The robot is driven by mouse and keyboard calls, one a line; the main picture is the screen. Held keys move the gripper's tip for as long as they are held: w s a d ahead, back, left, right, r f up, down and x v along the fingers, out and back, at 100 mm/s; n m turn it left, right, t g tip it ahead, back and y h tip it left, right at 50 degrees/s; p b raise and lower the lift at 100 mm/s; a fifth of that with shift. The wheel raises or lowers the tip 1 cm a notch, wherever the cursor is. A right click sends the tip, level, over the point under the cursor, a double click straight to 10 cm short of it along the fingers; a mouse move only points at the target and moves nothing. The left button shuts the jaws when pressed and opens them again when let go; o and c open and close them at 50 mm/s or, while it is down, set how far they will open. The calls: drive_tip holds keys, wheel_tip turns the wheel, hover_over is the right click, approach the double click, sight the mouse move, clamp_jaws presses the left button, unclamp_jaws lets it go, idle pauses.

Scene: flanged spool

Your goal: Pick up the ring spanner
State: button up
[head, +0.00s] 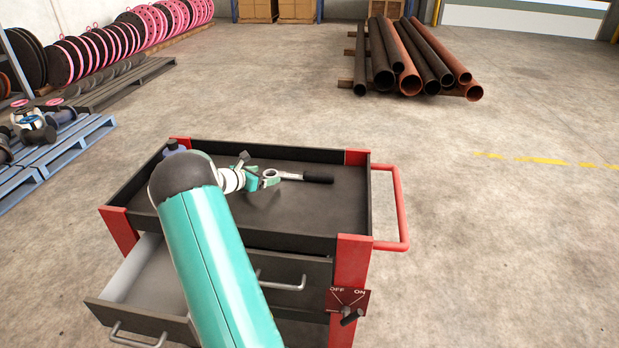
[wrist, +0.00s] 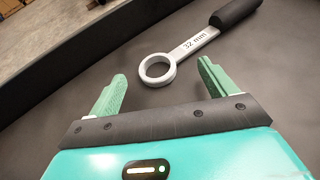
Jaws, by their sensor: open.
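The ring spanner (wrist: 192,46) lies on the dark tray of the red and black tool cart. It has a pale metal ring end, a shaft marked "32 mm" and a black handle. In the wrist view its ring is just beyond my fingertips, between their lines, and the handle points away to the upper right. My gripper (wrist: 162,78) is open with its two green fingers apart and nothing between them. In the head view my gripper (head: 270,178) is low over the tray at the ring end, and the spanner's black handle (head: 318,178) extends right.
The tool cart (head: 340,215) has a raised tray rim, a red side handle (head: 403,210) and an open drawer (head: 135,295) at the lower left. A small dark blue object (head: 173,148) sits at the tray's far left corner. The tray right of the spanner is clear.

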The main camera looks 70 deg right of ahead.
drive_tip(key=x, duration=0.2)
drive_tip(key=shift+s+d+f, duration=0.1)
drive_tip(key=shift+d+f, duration=0.1)
drive_tip(key=shift+d, duration=0.15)
drive_tip(key=c, duration=1.6)
drive_tip(key=shift+r, duration=0.1)
